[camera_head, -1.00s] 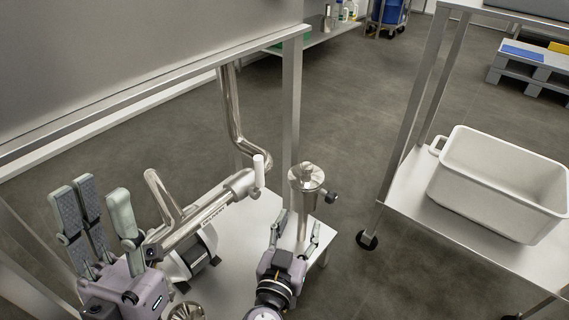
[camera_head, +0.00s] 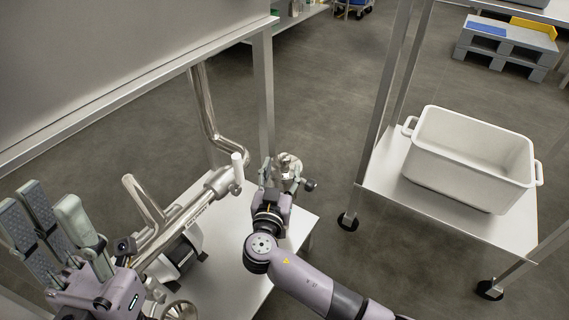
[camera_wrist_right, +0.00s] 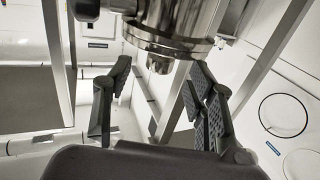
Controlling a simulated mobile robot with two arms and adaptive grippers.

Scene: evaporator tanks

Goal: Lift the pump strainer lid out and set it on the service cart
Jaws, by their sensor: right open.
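The pump strainer (camera_head: 291,160) is a shiny metal cylinder with a lid on top, right of the pump (camera_head: 178,258); my right gripper partly hides it in the head view. In the right wrist view the lid's round rim (camera_wrist_right: 168,46) and a short knob (camera_wrist_right: 160,66) show at the top. My right gripper (camera_wrist_right: 160,78) is open, with its fingers on either side below the knob and nothing held. It also shows in the head view (camera_head: 276,176). My left gripper (camera_head: 58,222) is raised at the left, open and empty. The service cart (camera_head: 385,165) stands at the right.
A white tub (camera_head: 470,160) takes up most of the cart's shelf, with bare strips at its left and front. The cart's uprights and the tank frame's leg (camera_head: 265,95) flank the strainer. Open floor lies between them. A pallet (camera_head: 505,50) is far back.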

